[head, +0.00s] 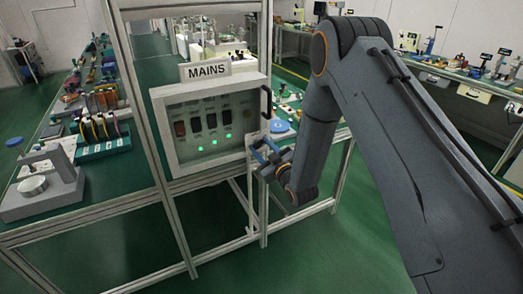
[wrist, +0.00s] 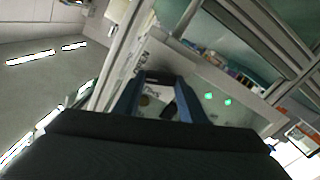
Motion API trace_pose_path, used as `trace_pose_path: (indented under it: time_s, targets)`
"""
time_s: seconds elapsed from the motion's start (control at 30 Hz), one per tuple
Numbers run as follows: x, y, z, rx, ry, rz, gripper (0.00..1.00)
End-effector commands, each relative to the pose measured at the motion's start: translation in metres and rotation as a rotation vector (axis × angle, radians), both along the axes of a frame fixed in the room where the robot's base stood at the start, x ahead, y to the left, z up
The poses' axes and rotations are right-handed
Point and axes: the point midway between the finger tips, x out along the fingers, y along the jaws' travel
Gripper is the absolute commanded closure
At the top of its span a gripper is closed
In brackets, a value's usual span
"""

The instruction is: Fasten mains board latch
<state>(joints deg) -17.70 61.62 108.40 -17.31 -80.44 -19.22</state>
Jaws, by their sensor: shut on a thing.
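The mains board (head: 213,118) is a pale framed panel under a MAINS sign (head: 205,69), held on a metal frame. Its face has several dark switches and green lights. A black handle (head: 266,100) stands on its right edge. My gripper (head: 262,150) is at the board's lower right edge, below that handle, its blue fingers shut on what appears to be the latch, mostly hidden there. In the wrist view, my gripper (wrist: 158,95) has a dark piece, which I take for the latch (wrist: 169,108), between its fingers. Whether it is fastened cannot be told.
A green-topped bench (head: 105,190) with spools and a lapping device (head: 43,185) stands at the left. A metal frame post (head: 155,140) rises close to the board's left. Benches with equipment line the right. Green floor (head: 330,250) is open below my arm.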

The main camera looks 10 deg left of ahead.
Motion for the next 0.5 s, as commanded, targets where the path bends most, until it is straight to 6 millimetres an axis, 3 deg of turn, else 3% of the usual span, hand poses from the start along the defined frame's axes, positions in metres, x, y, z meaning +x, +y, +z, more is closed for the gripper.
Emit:
trace_pose_path:
  time_s: [0.5]
  targets:
    - [-0.0003, 0.002, -0.0024, -0.402, -0.283, 0.0, 0.85]
